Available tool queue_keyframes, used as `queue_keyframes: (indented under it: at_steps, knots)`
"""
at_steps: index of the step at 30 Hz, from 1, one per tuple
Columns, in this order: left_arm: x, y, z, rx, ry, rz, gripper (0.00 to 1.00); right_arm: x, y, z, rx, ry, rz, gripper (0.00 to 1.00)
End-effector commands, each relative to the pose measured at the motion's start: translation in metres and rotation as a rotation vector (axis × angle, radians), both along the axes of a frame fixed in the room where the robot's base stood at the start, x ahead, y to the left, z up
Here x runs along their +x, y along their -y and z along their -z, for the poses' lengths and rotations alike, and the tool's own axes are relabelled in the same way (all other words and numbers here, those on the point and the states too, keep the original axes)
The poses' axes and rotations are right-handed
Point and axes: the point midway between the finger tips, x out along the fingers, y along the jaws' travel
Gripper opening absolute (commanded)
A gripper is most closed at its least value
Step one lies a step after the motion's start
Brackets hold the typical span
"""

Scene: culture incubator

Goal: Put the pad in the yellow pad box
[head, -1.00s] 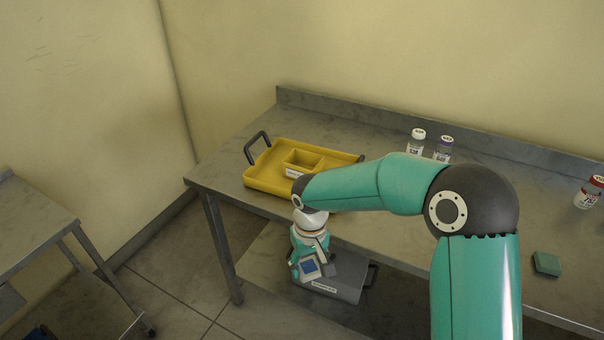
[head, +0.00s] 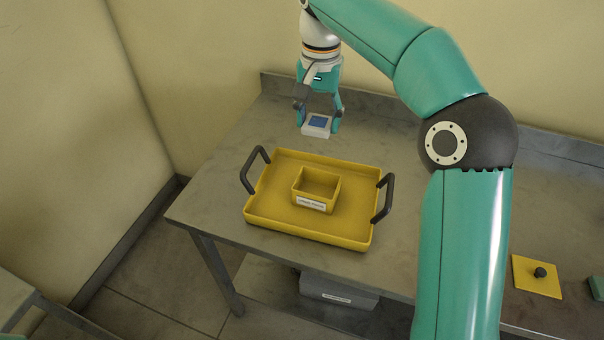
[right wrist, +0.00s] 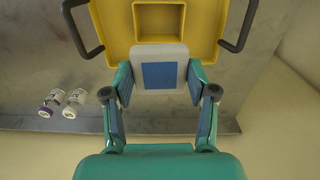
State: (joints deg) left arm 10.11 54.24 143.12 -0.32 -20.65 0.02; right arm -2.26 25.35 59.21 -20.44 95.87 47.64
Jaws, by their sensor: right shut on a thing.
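The pad (head: 317,124) is a pale grey-white square with a blue square on its face. My right gripper (head: 319,120) is shut on it and holds it in the air behind the yellow tray. In the right wrist view the pad (right wrist: 160,72) sits between the two fingertips. The yellow pad box (head: 316,186) is a small open box with a white label on its front, standing inside the yellow tray (head: 270,222). It looks empty. In the right wrist view the box (right wrist: 159,20) shows just beyond the pad. My left gripper is not in view.
The tray has two dark upright handles (head: 383,198). A yellow square lid with a dark knob (head: 539,275) lies at the right of the steel table. A grey bin (head: 338,291) is on the lower shelf.

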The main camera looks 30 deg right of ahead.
Motion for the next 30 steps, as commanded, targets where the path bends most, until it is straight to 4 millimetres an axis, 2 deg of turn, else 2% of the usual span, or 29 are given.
queue_keyframes:
  at_steps: [2, 5, 8, 18, 21, 30]
  knots:
    - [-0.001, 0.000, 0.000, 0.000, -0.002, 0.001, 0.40, -0.005, 0.005, -0.004, 0.003, 0.000, 0.027, 0.38]
    - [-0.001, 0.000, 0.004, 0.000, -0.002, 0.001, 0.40, -0.008, 0.009, 0.004, 0.004, -0.004, 0.044, 0.38]
    - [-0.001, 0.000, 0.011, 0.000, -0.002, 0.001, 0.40, -0.009, 0.010, 0.025, 0.004, -0.005, 0.045, 0.38]
    - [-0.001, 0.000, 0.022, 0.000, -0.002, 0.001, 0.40, -0.009, 0.009, 0.113, 0.005, -0.007, 0.042, 0.38]
    - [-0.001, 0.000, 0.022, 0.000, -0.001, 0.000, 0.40, -0.008, 0.009, 0.132, 0.005, -0.006, 0.041, 0.38]
    - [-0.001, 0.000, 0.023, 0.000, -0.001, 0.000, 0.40, -0.007, 0.007, 0.157, 0.004, -0.004, 0.038, 0.38]
